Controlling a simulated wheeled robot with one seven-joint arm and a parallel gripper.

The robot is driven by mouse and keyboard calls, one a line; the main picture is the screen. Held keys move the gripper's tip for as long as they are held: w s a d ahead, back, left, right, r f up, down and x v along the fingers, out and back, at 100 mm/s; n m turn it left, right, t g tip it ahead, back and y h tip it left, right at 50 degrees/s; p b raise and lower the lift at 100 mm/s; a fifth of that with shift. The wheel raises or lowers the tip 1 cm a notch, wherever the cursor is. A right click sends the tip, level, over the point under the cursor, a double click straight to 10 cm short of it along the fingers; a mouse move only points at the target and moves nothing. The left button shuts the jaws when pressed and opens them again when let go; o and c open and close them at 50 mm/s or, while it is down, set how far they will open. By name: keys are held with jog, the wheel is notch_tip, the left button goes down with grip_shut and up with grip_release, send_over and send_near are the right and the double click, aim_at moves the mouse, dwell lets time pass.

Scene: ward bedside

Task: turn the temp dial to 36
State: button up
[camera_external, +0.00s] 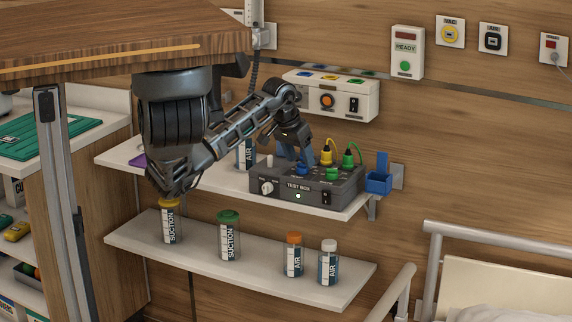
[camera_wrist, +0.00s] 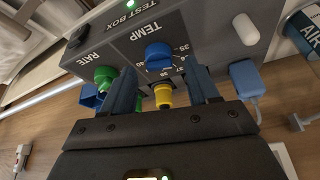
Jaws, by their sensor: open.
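The grey test box (camera_external: 285,187) stands on the upper wall shelf and fills the top of the wrist view (camera_wrist: 205,35), where it appears turned round. Its blue TEMP dial (camera_wrist: 158,55) has small numbers around its edge; I cannot read its pointer setting for certain. It also shows in the external view (camera_external: 302,169). My gripper (camera_wrist: 163,72) is open, its blue fingers either side of the dial's line and slightly short of it. No contact shows. In the external view my gripper (camera_external: 295,157) hangs above the box's back part.
The green RATE dial (camera_wrist: 104,75) sits beside the TEMP dial. A yellow plug (camera_wrist: 163,97) and green plug (camera_external: 348,160) with cables rise at the box's back. A blue holder (camera_external: 379,182) is at the shelf's right end. Several labelled bottles stand on the lower shelf (camera_external: 190,252).

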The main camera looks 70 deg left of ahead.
jog(key=shift+b+x, duration=0.5)
jog(key=shift+x, duration=0.4)
jog(key=c, duration=1)
jog(key=shift+r, duration=0.1)
jog(key=shift+c, duration=0.2)
